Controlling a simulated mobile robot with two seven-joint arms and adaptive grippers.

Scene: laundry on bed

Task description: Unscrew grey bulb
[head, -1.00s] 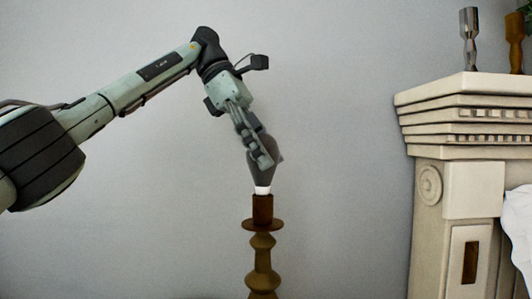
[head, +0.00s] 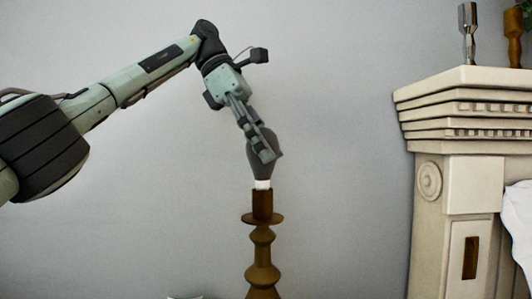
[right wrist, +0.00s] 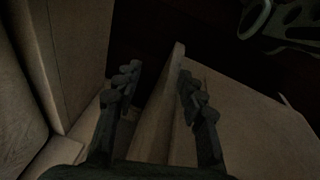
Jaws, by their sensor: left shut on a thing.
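The grey bulb (head: 258,173) stands upright on top of a brown turned lamp stand (head: 262,274). Its white base (head: 262,184) shows as a short band just above the brown socket (head: 262,204). I cannot tell whether the base still sits in the socket's thread. My left gripper (head: 266,154) comes down from the upper left and is shut on the bulb's glass, its near finger covering part of it. My right gripper (right wrist: 158,85) shows only in the right wrist view, with its fingers apart and nothing gripped.
A cream mantel-like piece (head: 462,105) stands at the right, with a silver candlestick (head: 468,35) and a brown one (head: 513,38) on top. White cloth (head: 518,222) shows at the right edge. A pale upright panel edge (right wrist: 163,110) lies beyond my right fingers. The wall behind the lamp is bare.

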